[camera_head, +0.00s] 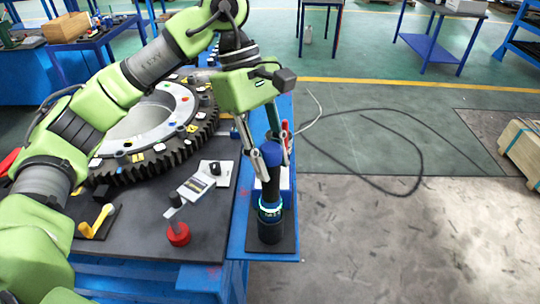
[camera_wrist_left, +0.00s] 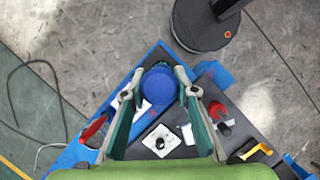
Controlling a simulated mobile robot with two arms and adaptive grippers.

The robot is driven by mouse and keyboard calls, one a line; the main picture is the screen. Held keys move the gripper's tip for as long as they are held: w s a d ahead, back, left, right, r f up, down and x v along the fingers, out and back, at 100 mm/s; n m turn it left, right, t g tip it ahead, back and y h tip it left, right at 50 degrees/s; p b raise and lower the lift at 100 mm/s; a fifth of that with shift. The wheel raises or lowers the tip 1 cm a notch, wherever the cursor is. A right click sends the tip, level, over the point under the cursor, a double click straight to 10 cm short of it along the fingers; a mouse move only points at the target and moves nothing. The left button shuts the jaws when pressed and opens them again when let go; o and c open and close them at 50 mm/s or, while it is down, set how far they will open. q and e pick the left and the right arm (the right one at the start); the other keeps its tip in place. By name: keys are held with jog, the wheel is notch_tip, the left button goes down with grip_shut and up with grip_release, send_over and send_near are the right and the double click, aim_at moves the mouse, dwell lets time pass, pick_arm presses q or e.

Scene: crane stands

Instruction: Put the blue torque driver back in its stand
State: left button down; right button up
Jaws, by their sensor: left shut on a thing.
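The blue torque driver (camera_head: 270,191) stands upright at the right edge of the workbench, with a blue top, a dark body and a glowing ring low down. My left gripper (camera_head: 271,157) is shut on its blue top, one finger on each side. In the left wrist view the round blue top (camera_wrist_left: 159,86) sits between the fingertips of the gripper (camera_wrist_left: 158,90). The driver's lower end meets a dark stand (camera_head: 283,245) on the blue side shelf. I cannot tell how deep it sits. My right gripper is not in view.
A large toothed ring (camera_head: 113,172) lies on the dark bench top. A red-based tool (camera_head: 179,234), a yellow handle (camera_head: 96,221) and a white device (camera_head: 191,187) lie near the driver. A red-handled item (camera_head: 287,137) stands behind it. The floor to the right is open, with a loose cable (camera_head: 418,170).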

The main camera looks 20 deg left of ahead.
aim_at(264, 142)
pick_arm(q)
jog(key=shift+f+b, duration=0.6)
jog(key=shift+f, duration=0.15)
jog(key=c, duration=1.5)
grip_release()
jog(key=shift+r, duration=0.15)
jog(key=shift+s, duration=0.1)
jog(key=shift+p+v, duration=1.6)
jog(key=shift+v, duration=0.9)
